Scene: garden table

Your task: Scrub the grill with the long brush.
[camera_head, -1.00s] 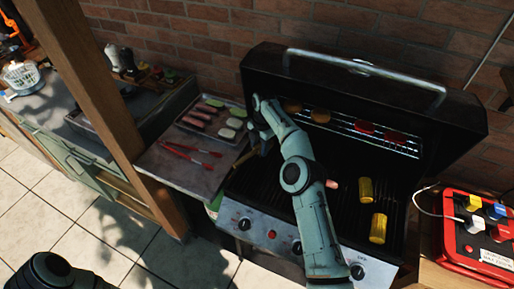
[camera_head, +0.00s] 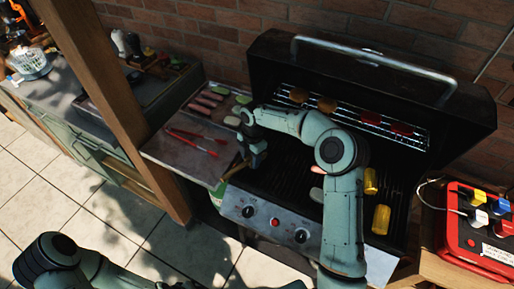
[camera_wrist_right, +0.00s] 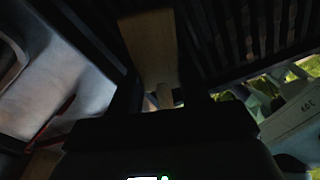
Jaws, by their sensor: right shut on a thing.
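The grill (camera_head: 405,205) stands open at the right, its dark bars partly hidden by my right arm. My right gripper (camera_head: 256,158) is low at the grill's left front corner, beside the side shelf. It is shut on the long brush, whose wooden part (camera_head: 236,168) sticks out to the left in the head view. In the right wrist view the brush's pale wooden part (camera_wrist_right: 150,45) runs between the fingers, with dark grill bars beyond. The bristles are hidden, so I cannot tell whether they touch the bars. My left arm enters at bottom left; its gripper is out of frame.
Corn pieces (camera_head: 381,219) lie on the right of the bars. Patties and red slices (camera_head: 402,129) sit on the upper rack. Red tongs (camera_head: 192,140) and a food tray (camera_head: 228,88) occupy the side shelf. A wooden post (camera_head: 118,95) stands left; a red box (camera_head: 478,232) stands right.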

